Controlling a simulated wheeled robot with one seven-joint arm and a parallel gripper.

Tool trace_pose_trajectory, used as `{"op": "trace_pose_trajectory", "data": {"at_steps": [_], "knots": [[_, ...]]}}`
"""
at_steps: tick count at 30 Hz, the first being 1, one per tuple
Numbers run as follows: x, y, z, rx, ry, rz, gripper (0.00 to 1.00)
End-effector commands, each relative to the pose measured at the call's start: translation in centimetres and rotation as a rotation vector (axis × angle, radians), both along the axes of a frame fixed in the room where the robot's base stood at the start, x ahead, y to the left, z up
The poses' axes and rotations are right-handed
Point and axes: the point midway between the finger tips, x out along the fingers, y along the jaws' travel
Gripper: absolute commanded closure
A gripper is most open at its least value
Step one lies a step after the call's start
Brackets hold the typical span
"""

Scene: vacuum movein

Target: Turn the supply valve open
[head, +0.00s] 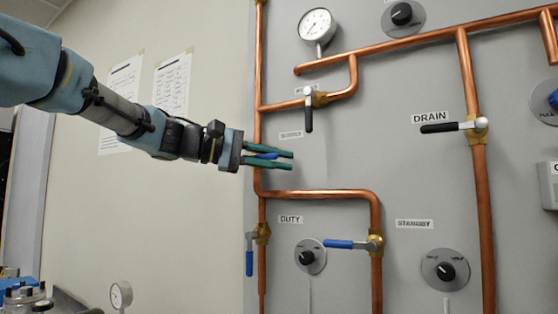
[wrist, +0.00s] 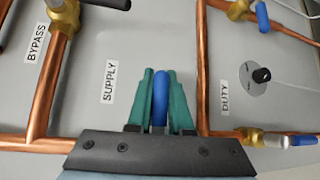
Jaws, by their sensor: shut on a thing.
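My gripper (head: 293,160) has green fingers and is at the panel, just below the SUPPLY label (head: 291,134). Its fingers are shut on the blue supply valve handle (head: 267,155), which lies between them. In the wrist view the blue handle (wrist: 160,100) stands between the two green fingers (wrist: 161,97), lengthwise along them, beside the SUPPLY label (wrist: 109,82). The supply valve's body is hidden behind my gripper, so I cannot tell how far the valve is turned.
Copper pipes (head: 310,193) run close around my gripper. The black bypass handle (head: 309,113) hangs down above it. The duty handle (head: 249,263) points down; the standby handle (head: 340,244) lies level. The black drain handle (head: 440,128) and a gauge (head: 316,25) are farther off.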

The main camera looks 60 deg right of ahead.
Motion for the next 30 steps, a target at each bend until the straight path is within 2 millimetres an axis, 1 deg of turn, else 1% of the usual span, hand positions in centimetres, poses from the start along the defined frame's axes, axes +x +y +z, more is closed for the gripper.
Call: {"op": "trace_pose_trajectory", "data": {"at_steps": [8, 14, 24, 30], "knots": [[0.1, 0.0, 0.0, -0.001, 0.040, 0.000, 1.00], [0.2, 0.0, 0.4, -0.001, 0.148, 0.001, 1.00], [0.7, 0.0, 2.3, -0.005, 0.452, -0.001, 1.00], [1.3, 0.0, 3.5, -0.006, 0.643, -0.001, 1.00]]}}
